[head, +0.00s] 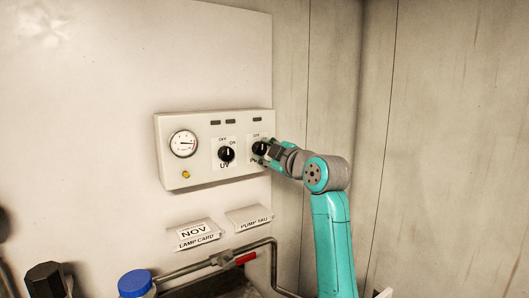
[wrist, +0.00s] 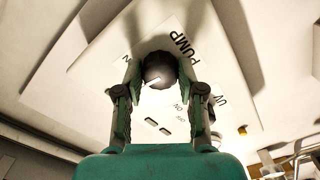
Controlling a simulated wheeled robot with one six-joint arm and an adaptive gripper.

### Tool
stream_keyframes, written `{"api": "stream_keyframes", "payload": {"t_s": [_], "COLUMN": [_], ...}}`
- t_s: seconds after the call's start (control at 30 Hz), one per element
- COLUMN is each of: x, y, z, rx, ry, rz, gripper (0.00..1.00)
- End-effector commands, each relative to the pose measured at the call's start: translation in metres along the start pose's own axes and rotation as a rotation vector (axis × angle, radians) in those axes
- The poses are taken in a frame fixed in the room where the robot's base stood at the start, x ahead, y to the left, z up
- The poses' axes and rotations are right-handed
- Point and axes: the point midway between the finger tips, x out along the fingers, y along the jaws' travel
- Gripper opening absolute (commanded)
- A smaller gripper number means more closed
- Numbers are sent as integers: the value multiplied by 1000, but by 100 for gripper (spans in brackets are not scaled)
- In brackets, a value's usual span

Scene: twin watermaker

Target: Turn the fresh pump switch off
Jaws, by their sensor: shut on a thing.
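The pump switch is a round black knob (head: 260,147) at the right end of a white control box (head: 200,178) on the wall. In the wrist view the knob (wrist: 158,68) sits between my two fingers, with a white pointer mark on its face. The word PUMP (wrist: 180,42) is printed beside it. My gripper (head: 266,153) reaches in from the right and is shut on the knob; it also shows in the wrist view (wrist: 160,75). In the head view my fingers partly cover the knob and its labels, so its exact setting is hard to read.
A similar black UV knob (head: 227,154) is close to the left of the pump knob. Below are two cards (head: 194,233) (head: 250,218), a pipe with a red handle (head: 245,258) and a blue cap (head: 134,282).

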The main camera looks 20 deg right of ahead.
Motion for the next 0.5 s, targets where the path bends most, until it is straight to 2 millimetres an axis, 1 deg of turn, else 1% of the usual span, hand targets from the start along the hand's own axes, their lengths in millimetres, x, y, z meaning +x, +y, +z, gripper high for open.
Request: {"api": "stream_keyframes", "payload": {"t_s": [0.2,0.5], "x": [0,0], "y": [0,0], "z": [0,0], "rx": [-78,-109], "ry": [0,0], "rz": [-1,-1], "gripper": [4,4]}}
